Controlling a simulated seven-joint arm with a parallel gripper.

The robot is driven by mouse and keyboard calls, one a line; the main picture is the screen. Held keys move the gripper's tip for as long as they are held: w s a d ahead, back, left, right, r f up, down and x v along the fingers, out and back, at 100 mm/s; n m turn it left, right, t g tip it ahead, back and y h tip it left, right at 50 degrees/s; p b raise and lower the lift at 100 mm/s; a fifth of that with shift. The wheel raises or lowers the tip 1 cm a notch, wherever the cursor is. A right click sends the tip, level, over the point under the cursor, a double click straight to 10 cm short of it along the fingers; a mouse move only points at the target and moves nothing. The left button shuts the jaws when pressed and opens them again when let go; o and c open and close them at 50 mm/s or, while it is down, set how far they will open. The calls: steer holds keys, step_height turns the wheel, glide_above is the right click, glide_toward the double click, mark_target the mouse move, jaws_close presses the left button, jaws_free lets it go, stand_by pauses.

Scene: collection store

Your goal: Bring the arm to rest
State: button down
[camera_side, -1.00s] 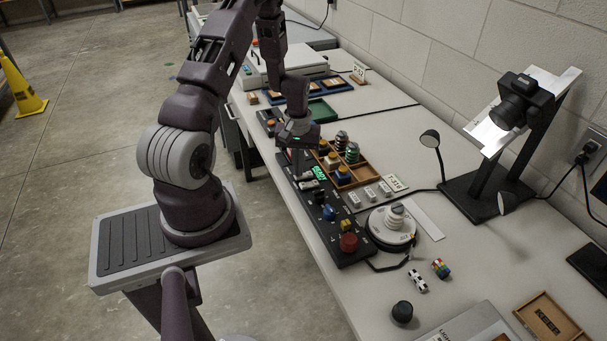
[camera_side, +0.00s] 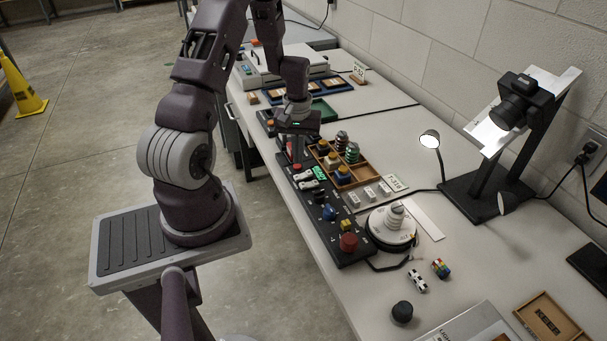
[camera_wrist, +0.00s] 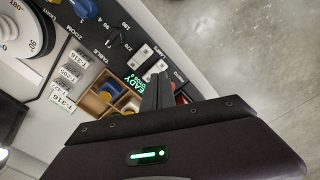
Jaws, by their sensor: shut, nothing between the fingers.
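My arm reaches over the bench from its pedestal on the left. My gripper (camera_side: 296,163) is shut and empty, pointing down above the far part of the black control panel (camera_side: 327,216). In the wrist view my gripper (camera_wrist: 158,92) shows its closed fingers in front of the panel's switches, close to the green lit display (camera_wrist: 133,84). I cannot tell whether the fingertips touch the panel. The green display also shows in the side view (camera_side: 319,172).
A wooden tray (camera_side: 368,180) with coloured-top pieces stands beside the panel. A round turntable (camera_side: 391,228), a lit lamp (camera_side: 430,140) and a camera on a stand (camera_side: 521,101) are to the right. Small objects lie near the front.

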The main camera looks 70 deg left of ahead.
step_height(320, 180, up, 2)
steer(key=shift+r, duration=0.1)
steer(key=w+d+r+m+t+y, duration=0.1)
steer(key=d+r+m, duration=0.1)
steer(key=d+r, duration=0.5)
steer(key=w+d+r+m+t, duration=0.1)
steer(key=d+r+m, duration=0.3)
steer(key=r, duration=0.6)
steer(key=s+d+r+m+t, duration=0.1)
steer(key=s+d+r+m, duration=0.2)
steer(key=s+d, duration=0.4)
steer(key=s+d+r+m+t+h, duration=0.1)
steer(key=s+d+r+m+t, duration=0.1)
steer(key=s+d+r, duration=0.4)
steer(key=s+d+m, duration=0.1)
steer(key=d, duration=0.1)
steer(key=shift+s+d+t, duration=0.3)
steer(key=shift+s, duration=0.05)
